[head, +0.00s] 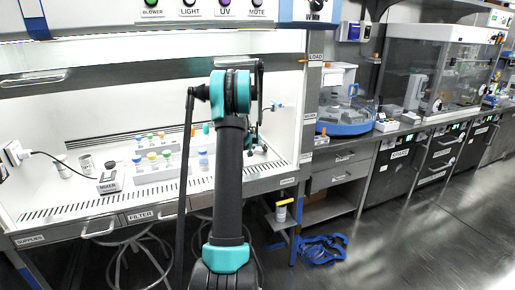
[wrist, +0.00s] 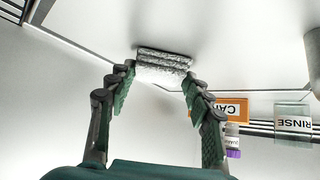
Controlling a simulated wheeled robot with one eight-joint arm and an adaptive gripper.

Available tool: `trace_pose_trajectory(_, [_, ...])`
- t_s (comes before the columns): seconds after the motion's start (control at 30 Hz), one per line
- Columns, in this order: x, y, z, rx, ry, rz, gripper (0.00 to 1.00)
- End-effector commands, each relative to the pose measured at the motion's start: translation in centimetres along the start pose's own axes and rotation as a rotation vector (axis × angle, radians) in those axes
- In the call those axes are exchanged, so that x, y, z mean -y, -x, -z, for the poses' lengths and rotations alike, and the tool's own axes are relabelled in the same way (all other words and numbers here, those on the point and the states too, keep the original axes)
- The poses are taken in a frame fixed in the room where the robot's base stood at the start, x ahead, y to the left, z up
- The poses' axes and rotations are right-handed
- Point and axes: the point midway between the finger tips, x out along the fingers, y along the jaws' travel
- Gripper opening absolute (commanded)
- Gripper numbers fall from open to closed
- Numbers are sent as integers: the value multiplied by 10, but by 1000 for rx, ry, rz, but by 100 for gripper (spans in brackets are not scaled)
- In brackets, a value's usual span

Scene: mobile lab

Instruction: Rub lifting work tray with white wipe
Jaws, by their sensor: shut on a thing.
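In the wrist view my gripper (wrist: 160,76) is shut on the white wipe (wrist: 163,60), a folded, textured pad held between the fingertips. The wipe lies at or very near a smooth white panel (wrist: 235,40), which looks like the work tray inside the hood. I cannot tell for sure whether the wipe touches it. In the head view the white work surface (head: 75,208) of the hood shows to the left of my arm. My arm hides the wipe and most of my gripper there.
In the wrist view an orange-edged label (wrist: 222,107), a purple-capped vial (wrist: 232,140) and a clear container marked RINSE (wrist: 293,123) are close on the right. In the head view several capped vials (head: 152,157) and a mixer (head: 109,184) stand left of my arm.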

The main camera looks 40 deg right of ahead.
Motion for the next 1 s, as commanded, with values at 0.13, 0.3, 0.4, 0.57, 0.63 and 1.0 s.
trace_pose_trajectory(0.13, [-2,1,-1,0,0,0,33])
trace_pose_trajectory(0.3, [-1,1,0,-1,0,0,33])
trace_pose_trajectory(0.4, [-1,5,3,-1,0,0,33])
trace_pose_trajectory(0.57, [-1,14,13,-1,0,0,33])
trace_pose_trajectory(0.63, [-1,19,17,-1,0,0,33])
trace_pose_trajectory(1.0, [-1,41,39,-1,0,0,33])
